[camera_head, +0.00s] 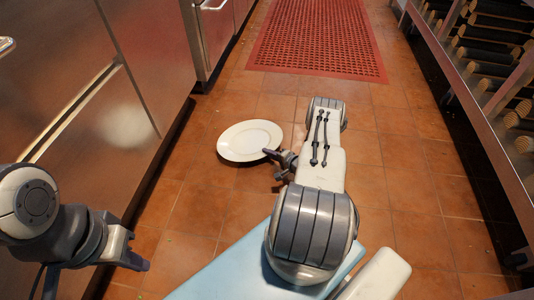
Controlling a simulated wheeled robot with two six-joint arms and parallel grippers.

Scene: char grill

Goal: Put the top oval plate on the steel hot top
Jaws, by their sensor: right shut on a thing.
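An oval white plate (249,141) is held out in front of me over the tiled floor. My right gripper (273,155) is shut on its right rim. The plate looks empty and roughly level. My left gripper (138,263) is at the lower left beside the steel cabinets, away from the plate. I see nothing in it, and I cannot tell whether its fingers are open or shut. I cannot make out the steel hot top in this view.
Steel cabinet fronts (60,70) line the left side. A steel rack (470,110) with dark and tan rolls or logs runs along the right. A red perforated mat (317,35) lies on the brown floor (400,190) ahead. The aisle between is clear.

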